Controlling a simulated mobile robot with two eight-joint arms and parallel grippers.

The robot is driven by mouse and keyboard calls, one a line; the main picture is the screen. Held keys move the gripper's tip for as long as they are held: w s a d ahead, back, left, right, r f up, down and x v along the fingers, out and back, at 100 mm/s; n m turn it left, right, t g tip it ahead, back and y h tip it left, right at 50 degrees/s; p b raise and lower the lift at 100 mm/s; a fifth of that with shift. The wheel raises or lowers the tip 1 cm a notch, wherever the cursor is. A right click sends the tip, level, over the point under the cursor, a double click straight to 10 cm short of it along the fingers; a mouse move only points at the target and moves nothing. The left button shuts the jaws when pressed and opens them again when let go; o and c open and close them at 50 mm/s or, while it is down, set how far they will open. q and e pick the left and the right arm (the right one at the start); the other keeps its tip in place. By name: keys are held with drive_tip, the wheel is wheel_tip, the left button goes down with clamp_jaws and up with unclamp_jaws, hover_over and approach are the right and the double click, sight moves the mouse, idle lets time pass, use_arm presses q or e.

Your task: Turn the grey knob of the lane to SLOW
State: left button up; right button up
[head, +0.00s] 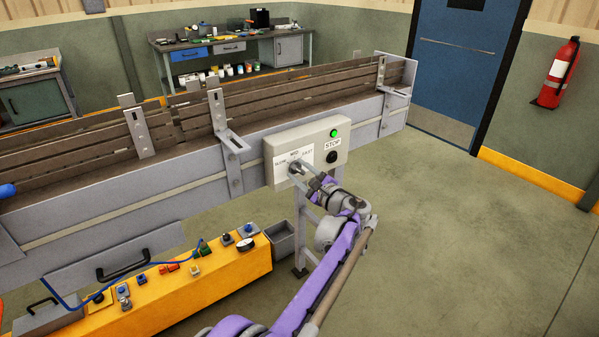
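A pale control box (325,142) is mounted on the side of the roller lane (150,185). Its white label (281,160) carries small speed markings, with MID at the top and SLOW seemingly on the left. The grey knob (294,169) sits low on this label, partly covered by my gripper. My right gripper is not in view.
A green light (334,133), a STOP label (333,143) and a black button (332,157) are right of the knob. A yellow bench (215,283) with small parts and a grey bin (284,243) stand below the lane. The floor at right is clear.

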use_arm(q)
drive_tip(key=v, duration=1.1)
drive_tip(key=shift+b, duration=0.4)
drive_tip(key=shift+w, duration=0.1)
drive_tip(key=s+a+f+n+g+h+p, duration=0.15)
drive_tip(key=s+a+n+g, duration=0.35)
drive_tip(key=a, duration=0.5)
drive_tip(key=s+a+f+n+g+h+p, duration=0.1)
drive_tip(key=s+a+n+g+h, duration=0.15)
drive_tip(key=s+a, duration=0.7)
drive_tip(key=s+a+f+n+h+p, duration=0.1)
drive_tip(key=s+f+n+h, duration=0.1)
drive_tip(key=s, duration=0.6)
drive_tip(key=s+a+f+n+g+h+p, duration=0.1)
drive_tip(key=s+a+f+n+h, duration=0.1)
drive_tip(key=s+f+n, duration=0.2)
drive_tip(key=s+a+f+n+h+p, duration=0.1)
drive_tip(key=s+n, duration=0.5)
drive_tip(key=s, duration=0.6)
wheel_tip(320, 180, down, 2)
drive_tip(key=shift+a+f+g+h+p, duration=0.1)
drive_tip(key=shift+a+g+h+p, duration=0.2)
drive_tip(key=shift+h, duration=0.5)
